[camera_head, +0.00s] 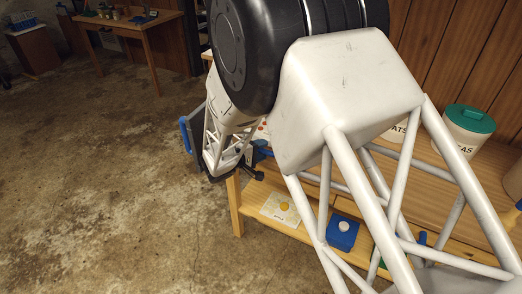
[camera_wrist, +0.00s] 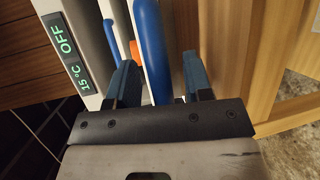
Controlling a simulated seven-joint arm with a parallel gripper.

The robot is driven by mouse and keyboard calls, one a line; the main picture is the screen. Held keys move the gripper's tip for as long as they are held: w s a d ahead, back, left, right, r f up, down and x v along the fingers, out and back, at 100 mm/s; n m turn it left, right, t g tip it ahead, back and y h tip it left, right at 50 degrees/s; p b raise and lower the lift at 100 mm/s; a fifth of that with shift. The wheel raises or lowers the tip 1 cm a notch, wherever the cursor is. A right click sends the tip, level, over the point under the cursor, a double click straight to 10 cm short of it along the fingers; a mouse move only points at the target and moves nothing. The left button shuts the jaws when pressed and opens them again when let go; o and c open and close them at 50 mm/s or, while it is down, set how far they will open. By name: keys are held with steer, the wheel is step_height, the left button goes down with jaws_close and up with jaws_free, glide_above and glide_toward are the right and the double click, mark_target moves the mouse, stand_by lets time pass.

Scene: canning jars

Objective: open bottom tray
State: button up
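A pale appliance with a dark display (camera_wrist: 68,45) reading "15°C OFF" stands at the left in the wrist view. A thick blue bar (camera_wrist: 152,50), which looks like a handle, runs up between the two fingers of my gripper (camera_wrist: 160,64). A thinner blue curved bar (camera_wrist: 110,38) lies to its left. My gripper is open, with one finger on each side of the thick bar. A gap shows on the right side; I cannot tell whether the left finger touches. I cannot make out a separate bottom tray. My arm hides much of the head view.
A wooden bench with a lower shelf (camera_head: 258,212) stands at the right in the head view. It carries a blue box (camera_head: 342,233) and a green-lidded canister (camera_head: 467,128). The concrete floor (camera_head: 110,180) at left is clear. Another table (camera_head: 128,23) stands far back.

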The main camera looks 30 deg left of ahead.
steer(key=shift+s+a, duration=0.1)
steer(key=shift+s, duration=0.05)
steer(key=v, duration=0.7)
steer(key=shift+s, duration=0.25)
steer(key=shift+r, duration=0.1)
stand_by(0.5)
steer(key=w+d+r+m+g+h, duration=0.1)
steer(key=d+r+m+g, duration=0.15)
steer(key=d+r, duration=0.65)
steer(key=d+r+m+g+h, duration=0.15)
steer(key=d+g, duration=0.25)
steer(key=d, duration=1)
steer(key=w+d+r+m+g, duration=0.1)
steer(key=d+r+m+g, duration=0.4)
steer(key=d, duration=0.7)
steer(key=s+d+r+m+g+y, duration=0.1)
steer(key=s+d+r+y, duration=0.2)
steer(key=d, duration=0.4)
steer(key=s+d+r+m+g, duration=0.1)
steer(key=s+d+r, duration=0.2)
steer(key=s+d, duration=0.35)
steer(key=s+d+r+m+t+y, duration=0.1)
steer(key=s+d+r+m+y, duration=0.2)
steer(key=s+d, duration=0.6)
steer(key=s+y, duration=0.2)
steer(key=s, duration=0.3)
steer(key=shift+s+r+m+y, duration=0.15)
steer(key=shift+s+m+y, duration=0.1)
steer(key=shift+m+y, duration=0.1)
